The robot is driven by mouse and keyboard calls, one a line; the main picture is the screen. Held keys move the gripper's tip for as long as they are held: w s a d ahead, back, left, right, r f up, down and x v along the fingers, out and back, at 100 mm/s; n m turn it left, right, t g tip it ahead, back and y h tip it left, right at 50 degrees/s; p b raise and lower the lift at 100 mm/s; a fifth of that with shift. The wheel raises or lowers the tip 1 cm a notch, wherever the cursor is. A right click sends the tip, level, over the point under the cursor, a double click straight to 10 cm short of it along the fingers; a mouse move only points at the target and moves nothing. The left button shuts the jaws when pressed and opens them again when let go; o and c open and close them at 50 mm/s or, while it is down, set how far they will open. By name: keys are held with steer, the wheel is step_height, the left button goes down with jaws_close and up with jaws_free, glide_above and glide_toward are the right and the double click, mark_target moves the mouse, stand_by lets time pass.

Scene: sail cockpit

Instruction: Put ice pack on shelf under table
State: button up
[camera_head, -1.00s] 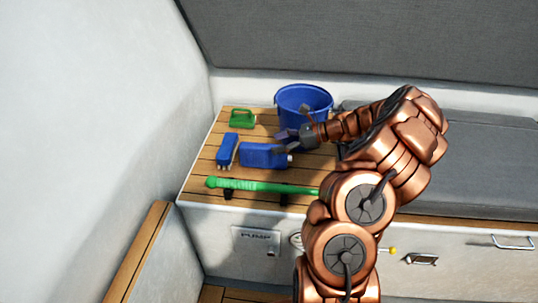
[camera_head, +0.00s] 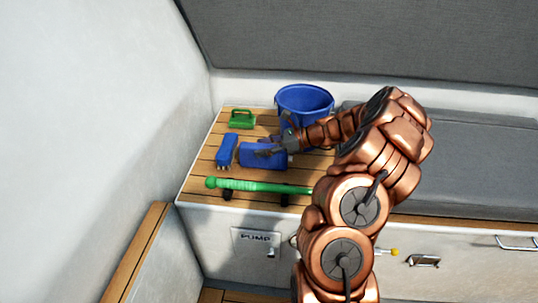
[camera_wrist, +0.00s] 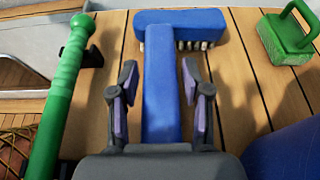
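The ice pack seems to be the blue slab (camera_head: 262,160) on the slatted wooden top, right of a blue brush; it stands on its narrow side. In the wrist view, its narrow blue top (camera_wrist: 162,95) runs lengthwise between my fingers. My gripper (camera_head: 268,145) is open and low over the slab. In the wrist view, the gripper (camera_wrist: 160,98) has one finger on each side of the slab, with wood visible in the gaps. No shelf under a table can be made out.
The blue brush (camera_head: 227,150) lies just beyond the slab's far end. A green scrubber (camera_head: 242,119) is behind, a blue bucket (camera_head: 303,100) is behind right, and a green handle (camera_head: 255,186) lies along the front edge. A grey cushion (camera_head: 470,165) covers the right side.

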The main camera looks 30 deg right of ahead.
jaws_close()
stand_by(0.4)
